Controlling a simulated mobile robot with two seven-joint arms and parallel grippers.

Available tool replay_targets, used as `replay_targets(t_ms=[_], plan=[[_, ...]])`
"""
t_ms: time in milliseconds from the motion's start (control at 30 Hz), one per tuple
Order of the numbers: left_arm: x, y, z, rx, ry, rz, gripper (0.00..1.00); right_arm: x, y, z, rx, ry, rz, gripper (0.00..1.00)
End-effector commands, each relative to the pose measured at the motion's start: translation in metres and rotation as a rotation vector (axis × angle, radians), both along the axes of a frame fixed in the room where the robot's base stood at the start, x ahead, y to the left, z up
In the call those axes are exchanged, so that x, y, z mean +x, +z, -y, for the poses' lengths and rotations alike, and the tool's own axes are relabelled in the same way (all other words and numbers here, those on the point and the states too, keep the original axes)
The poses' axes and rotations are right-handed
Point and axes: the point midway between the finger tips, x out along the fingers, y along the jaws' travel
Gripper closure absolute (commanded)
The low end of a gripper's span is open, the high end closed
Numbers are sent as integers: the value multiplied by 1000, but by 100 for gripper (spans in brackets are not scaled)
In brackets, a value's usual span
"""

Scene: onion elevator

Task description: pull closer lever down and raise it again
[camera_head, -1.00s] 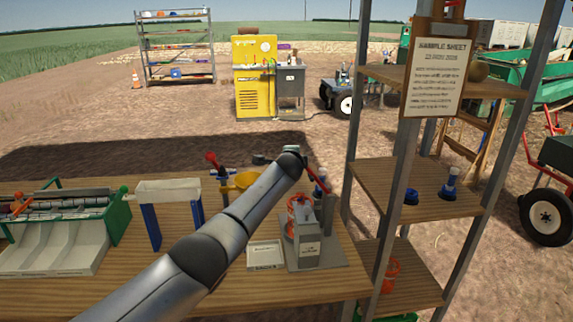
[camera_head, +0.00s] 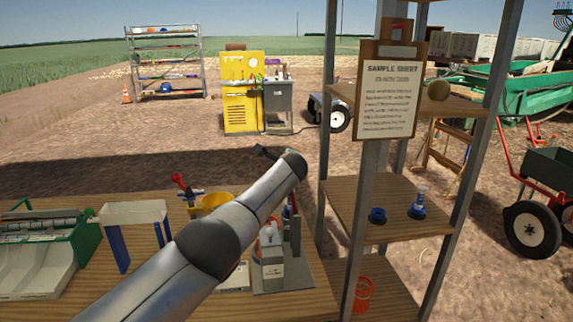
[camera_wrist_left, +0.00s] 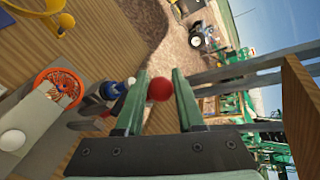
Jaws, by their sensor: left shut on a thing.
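The closer is a grey press-like device (camera_head: 270,272) on a grey base at the right end of the wooden table, partly behind my left arm. In the left wrist view, a red ball knob (camera_wrist_left: 159,89) sits between the green fingers of my left gripper (camera_wrist_left: 157,95), which is shut on it. A grey bar, apparently the lever or closer post (camera_wrist_left: 90,118), shows left of the fingers. An orange netted ring (camera_wrist_left: 58,88) is farther left. In the head view my arm hides the left gripper and most of the lever. My right gripper is not seen.
A shelf rack with a clipboard sheet (camera_head: 388,95) stands just right of the closer. A yellow funnel (camera_head: 214,200), a red-handled tool (camera_head: 180,182), a white-topped stand (camera_head: 133,212) and a green-framed tray (camera_head: 82,238) are left of my arm.

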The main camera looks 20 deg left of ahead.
Motion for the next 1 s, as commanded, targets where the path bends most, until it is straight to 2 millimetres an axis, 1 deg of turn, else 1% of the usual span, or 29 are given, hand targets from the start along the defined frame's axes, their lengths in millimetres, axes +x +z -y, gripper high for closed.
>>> replay_targets(t_ms=[33,500,533,800,1000], plan=[[0,-8,8,-7,-9,-12,100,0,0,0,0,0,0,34],[0,-8,8,1,-12,-15,100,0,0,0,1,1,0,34],[0,-8,8,1,-12,-15,60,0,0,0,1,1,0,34],[0,-6,7,2,-12,-11,30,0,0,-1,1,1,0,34],[0,-4,6,4,-10,-8,30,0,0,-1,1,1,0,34]])
